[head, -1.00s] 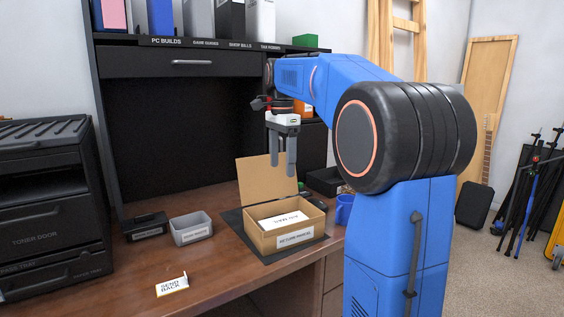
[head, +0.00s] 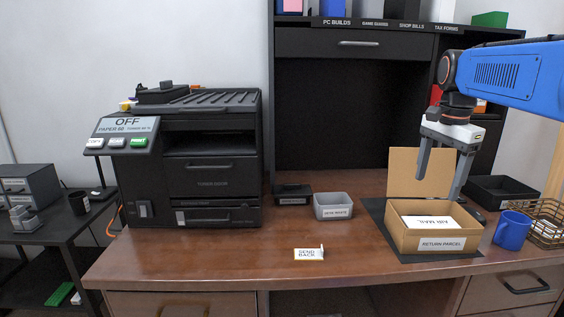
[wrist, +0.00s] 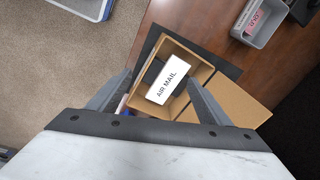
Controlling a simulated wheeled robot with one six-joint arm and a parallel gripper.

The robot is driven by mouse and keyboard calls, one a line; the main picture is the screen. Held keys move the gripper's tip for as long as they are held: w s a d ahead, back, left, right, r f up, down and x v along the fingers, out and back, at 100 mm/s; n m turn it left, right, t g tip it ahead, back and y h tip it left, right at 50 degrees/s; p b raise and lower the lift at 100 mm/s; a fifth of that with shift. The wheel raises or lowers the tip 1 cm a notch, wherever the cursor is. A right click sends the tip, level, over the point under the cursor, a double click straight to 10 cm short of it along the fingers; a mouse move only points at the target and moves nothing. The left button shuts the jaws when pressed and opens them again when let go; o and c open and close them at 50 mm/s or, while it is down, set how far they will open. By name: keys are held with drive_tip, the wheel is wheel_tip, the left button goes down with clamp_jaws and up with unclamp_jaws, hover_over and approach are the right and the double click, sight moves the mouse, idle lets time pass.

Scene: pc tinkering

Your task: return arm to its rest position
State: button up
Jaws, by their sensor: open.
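My gripper (head: 442,172) hangs above the open cardboard box at the right of the desk, its two grey fingers spread apart with nothing between them. In the wrist view the fingers (wrist: 160,95) frame the box from above. The box (head: 432,241) carries a "RETURN PARCEL" label and its lid stands up at the back. A white "AIR MAIL" item (head: 432,222) lies inside the box, and it shows in the wrist view (wrist: 168,80) too. My blue arm reaches in from the right edge.
A grey bin (head: 333,212) and a small black tray (head: 292,200) stand left of the box. A "SEND BACK" card (head: 309,254) lies near the front edge. A blue mug (head: 511,231) and wire basket (head: 548,222) stand at right. A black printer (head: 210,165) fills the left.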

drive_tip(key=s+a+f+n+t, duration=0.1)
drive_tip(key=s+a+f+n, duration=0.2)
drive_tip(key=s+f, duration=0.4)
drive_tip(key=s+a+f+n+t, duration=0.1)
drive_tip(key=s+a+f+n, duration=0.2)
drive_tip(key=s+f+n, duration=0.3)
drive_tip(key=s+a+f+n+t, duration=0.1)
drive_tip(key=s+a+f+n, duration=0.3)
drive_tip(key=s+f, duration=0.4)
drive_tip(key=shift+s+n+t, duration=0.3)
drive_tip(key=shift+s+n, duration=0.3)
drive_tip(key=shift+s, duration=0.5)
